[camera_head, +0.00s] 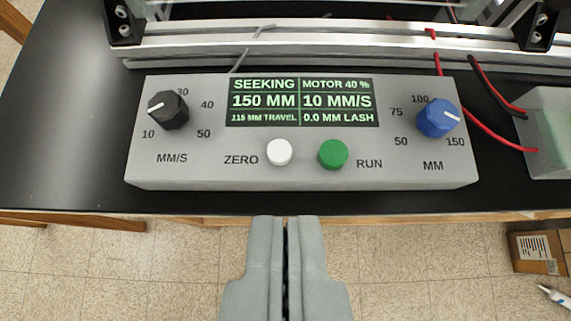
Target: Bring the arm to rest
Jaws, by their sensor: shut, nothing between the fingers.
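My gripper (286,225) is at the bottom centre of the head camera view. Its two grey fingers are shut with nothing between them. The fingertips show just below the front edge of the black table, apart from the grey control box (300,178). The box carries a black knob (168,109), a white ZERO button (279,152), a green RUN button (333,154) and a blue knob (438,117). Its display (302,102) reads SEEKING, MOTOR 40 %, 150 MM, 10 MM/S, 115 MM TRAVEL and 0.0 MM LASH.
An aluminium extrusion frame (330,38) with black brackets stands behind the box. Red and black wires (493,128) run to a grey block (550,130) at the right. The black tabletop (60,120) is clear at left. A cardboard box (540,250) is on the tiled floor.

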